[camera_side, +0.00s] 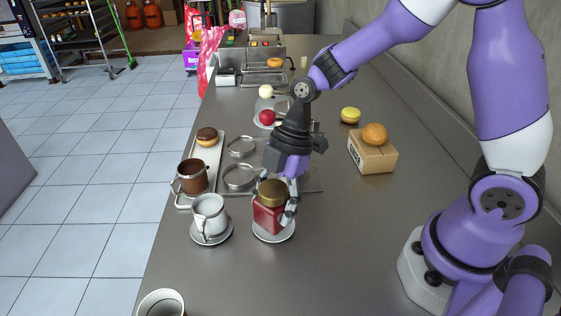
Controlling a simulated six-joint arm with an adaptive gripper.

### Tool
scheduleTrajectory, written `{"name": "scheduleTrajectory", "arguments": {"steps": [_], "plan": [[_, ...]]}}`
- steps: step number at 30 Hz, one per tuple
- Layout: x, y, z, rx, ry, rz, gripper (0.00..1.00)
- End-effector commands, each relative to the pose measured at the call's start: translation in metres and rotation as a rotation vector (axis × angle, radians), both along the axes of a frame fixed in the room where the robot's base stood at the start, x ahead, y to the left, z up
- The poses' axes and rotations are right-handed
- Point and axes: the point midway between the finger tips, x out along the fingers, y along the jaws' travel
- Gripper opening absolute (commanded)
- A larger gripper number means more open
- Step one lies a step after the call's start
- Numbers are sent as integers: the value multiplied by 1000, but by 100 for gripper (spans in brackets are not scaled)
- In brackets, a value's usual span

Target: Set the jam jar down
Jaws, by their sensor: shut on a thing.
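The jam jar (267,218) has red contents and a gold lid, and stands roughly upright. My gripper (276,201) points down over it and is shut on it, with a finger visible at its right side. A white saucer (276,237) is directly under the jar in the picture. The jar's base overlaps the saucer; I cannot tell whether it touches it or hangs just above. The far side of the jar is hidden.
A white jug (209,213) on another saucer stands close left. A brown mug (191,176) and a chocolate-topped doughnut (207,134) are behind it. Metal rings (239,188) lie behind the jar. A cardboard box (376,159) bears a bun. The counter (300,285) in front is clear.

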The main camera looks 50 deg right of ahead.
Motion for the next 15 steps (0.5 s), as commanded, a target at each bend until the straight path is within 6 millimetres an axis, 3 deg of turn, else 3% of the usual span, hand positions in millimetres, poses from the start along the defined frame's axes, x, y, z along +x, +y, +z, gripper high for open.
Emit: {"name": "scheduleTrajectory", "arguments": {"steps": [7,8,9,15], "plan": [[0,0,-7,0,1,0,15],[0,0,-7,0,1,0,83],[0,0,-7,0,1,0,97],[0,0,-7,0,0,0,97]]}}
